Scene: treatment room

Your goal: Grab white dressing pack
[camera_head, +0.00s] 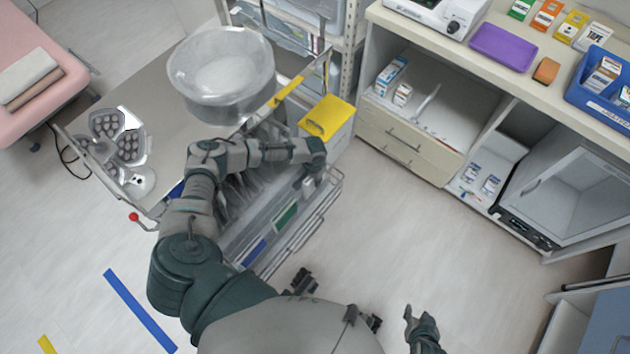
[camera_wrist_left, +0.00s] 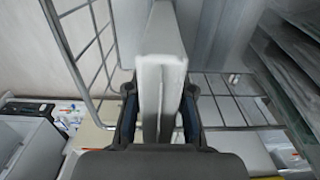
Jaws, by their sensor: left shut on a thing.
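My left gripper (camera_wrist_left: 160,118) is shut on a thin white pack (camera_wrist_left: 165,65), which stands edge-on between the two fingers in the left wrist view. I take it as the white dressing pack; no label shows on it. In the head view, my left arm reaches over the cart and bends down, with the left gripper (camera_head: 309,186) at the right end of the wire basket. The pack is mostly hidden there. A dark part that looks like my right gripper (camera_head: 421,326) shows low in the head view, above bare floor; its finger opening is unclear.
The wire basket (camera_head: 325,205) is beside the gripper, with clear packs and green and blue items. A large clear bowl (camera_head: 215,95) stands on the cart. A yellow-lidded bin (camera_head: 327,117) is close behind the arm. Open floor lies right, before the cabinets (camera_head: 405,145).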

